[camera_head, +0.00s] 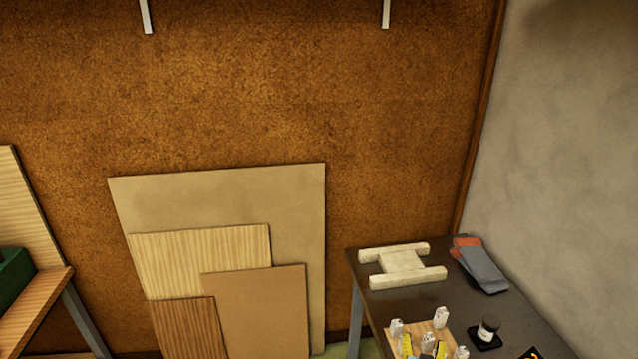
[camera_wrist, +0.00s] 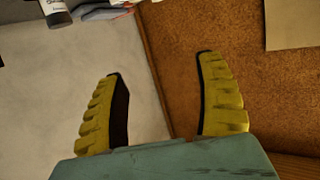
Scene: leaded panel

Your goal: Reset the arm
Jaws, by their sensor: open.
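My gripper (camera_wrist: 160,66) shows in the wrist view with its two yellow ribbed fingers spread apart and nothing between them. Behind the fingers are the grey wall and the brown board wall, meeting at a corner. I cannot make out my gripper for certain in the head view. The dark table (camera_head: 405,295) stands at the lower right of the head view. On it, a small wooden board (camera_head: 449,339) carries several white pieces and yellow pieces; its lower part is cut off by the frame edge.
A pale wooden frame-like block (camera_head: 402,262), grey-and-orange gloves (camera_head: 482,266) and a small jar (camera_head: 488,330) on a dark base are on the table. Several sheets lean on the brown wall, the largest a tan panel (camera_head: 220,200). A wooden bench (camera_head: 35,298) with a green box (camera_head: 14,272) is at left.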

